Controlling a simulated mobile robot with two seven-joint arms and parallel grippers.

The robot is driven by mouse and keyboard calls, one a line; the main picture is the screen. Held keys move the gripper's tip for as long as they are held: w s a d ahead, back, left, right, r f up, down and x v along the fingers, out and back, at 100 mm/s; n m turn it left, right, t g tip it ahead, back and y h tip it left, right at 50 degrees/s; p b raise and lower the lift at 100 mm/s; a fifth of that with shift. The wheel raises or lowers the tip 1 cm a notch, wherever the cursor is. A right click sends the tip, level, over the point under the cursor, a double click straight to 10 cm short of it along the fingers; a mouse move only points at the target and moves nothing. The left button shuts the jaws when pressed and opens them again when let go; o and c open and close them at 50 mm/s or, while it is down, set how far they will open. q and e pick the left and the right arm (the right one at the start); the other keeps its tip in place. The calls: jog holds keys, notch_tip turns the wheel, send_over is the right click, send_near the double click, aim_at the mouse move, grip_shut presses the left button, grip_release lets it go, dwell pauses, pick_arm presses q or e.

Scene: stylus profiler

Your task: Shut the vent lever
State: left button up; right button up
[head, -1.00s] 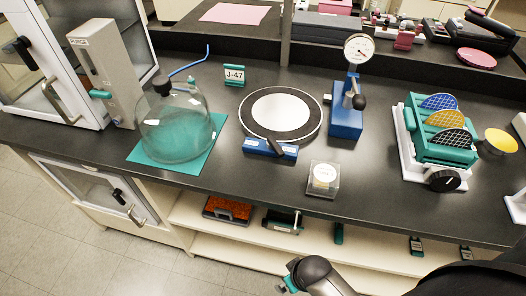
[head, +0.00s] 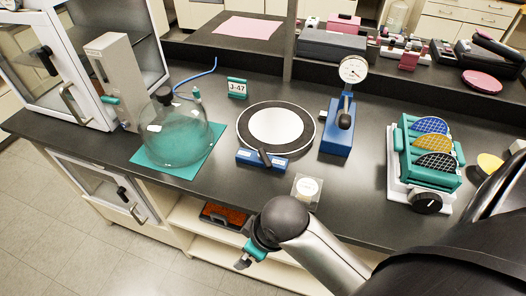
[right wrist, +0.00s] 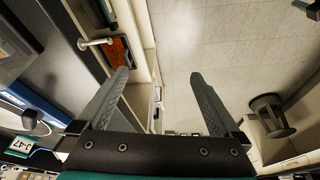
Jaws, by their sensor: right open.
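No lever in view carries a readable "vent" label. A teal lever (head: 110,100) sticks out from the grey column marked PURGE (head: 112,70) at the left. A glass bell jar (head: 176,135) with a small teal-topped fitting (head: 197,94) stands on a teal mat (head: 208,150). My right gripper (right wrist: 162,76) is open and empty in the right wrist view. In the head view the right hand (head: 246,258) is in front of the bench edge, apart from these levers. My left gripper is out of view.
A dial gauge on a blue stand (head: 338,130), a clear box (head: 306,188) and a teal wafer rack (head: 430,165) stand on the bench. Below is a shelf with an orange-filled tray (head: 225,214), also in the right wrist view (right wrist: 118,52). A J-47 sign (head: 237,88) stands behind.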

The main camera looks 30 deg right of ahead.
jog(key=w+a+r+n, duration=0.1)
jog(key=w+r+n, duration=0.1)
jog(key=w+n, duration=0.4)
notch_tip(320, 180, up, 17)
jog(key=n+g+h, duration=0.2)
jog(key=n+g, duration=0.1)
jog(key=n, duration=0.2)
send_over(265, 157)
notch_tip(265, 157, down, 15)
jog(key=shift+d+b, duration=0.1)
jog(key=shift+b, duration=0.55)
jog(key=shift+c, duration=0.2)
